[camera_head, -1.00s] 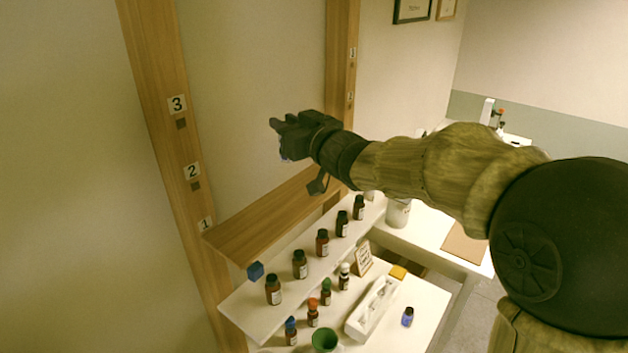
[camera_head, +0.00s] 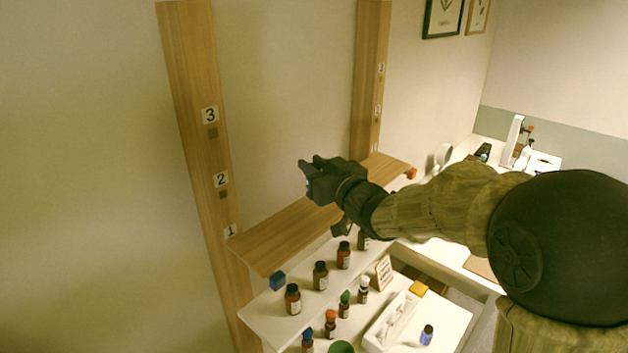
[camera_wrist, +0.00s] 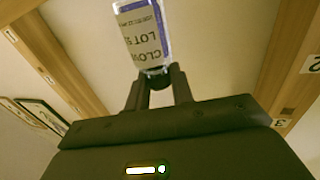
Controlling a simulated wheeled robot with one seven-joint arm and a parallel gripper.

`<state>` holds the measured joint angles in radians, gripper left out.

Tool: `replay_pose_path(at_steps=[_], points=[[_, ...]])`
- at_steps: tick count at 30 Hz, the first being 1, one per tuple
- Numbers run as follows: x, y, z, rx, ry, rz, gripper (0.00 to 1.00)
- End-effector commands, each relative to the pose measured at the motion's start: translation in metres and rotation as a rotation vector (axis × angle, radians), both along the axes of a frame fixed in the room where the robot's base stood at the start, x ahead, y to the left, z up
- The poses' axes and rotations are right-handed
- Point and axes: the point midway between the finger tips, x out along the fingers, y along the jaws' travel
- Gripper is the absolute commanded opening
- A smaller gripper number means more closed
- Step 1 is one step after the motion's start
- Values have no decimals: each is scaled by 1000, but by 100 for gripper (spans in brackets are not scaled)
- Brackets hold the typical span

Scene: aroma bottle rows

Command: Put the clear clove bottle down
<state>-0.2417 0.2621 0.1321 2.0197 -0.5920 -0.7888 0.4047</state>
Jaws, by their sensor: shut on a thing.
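My gripper (camera_head: 308,168) is raised at the end of the outstretched arm, in front of the wall and just above the wooden shelf in the picture. In the wrist view my gripper (camera_wrist: 154,82) is shut on the clear clove bottle (camera_wrist: 140,32). The bottle is see-through with blue-violet edges. Its pale label reads "CLOVE" and "LOT" and is upside down in that view. The fingers hold it at its narrow end. In the head view I cannot make out the bottle behind the gripper.
The wooden shelf (camera_head: 275,243) by label 1 has bare room.

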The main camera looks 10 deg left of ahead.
Motion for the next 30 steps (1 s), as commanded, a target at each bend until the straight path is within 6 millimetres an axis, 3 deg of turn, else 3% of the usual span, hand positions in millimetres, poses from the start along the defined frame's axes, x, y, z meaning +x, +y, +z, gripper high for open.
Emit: replay_pose_path(at_steps=[7, 18, 19, 22, 30], points=[[0, 1, -32, -1, 6, 0, 0], [0, 0, -38, -1, 1, -1, 0], [0, 0, -37, -1, 1, -1, 27], [0, 0, -37, -1, 2, -1, 45], [0, 1, -36, -1, 2, 0, 45]])
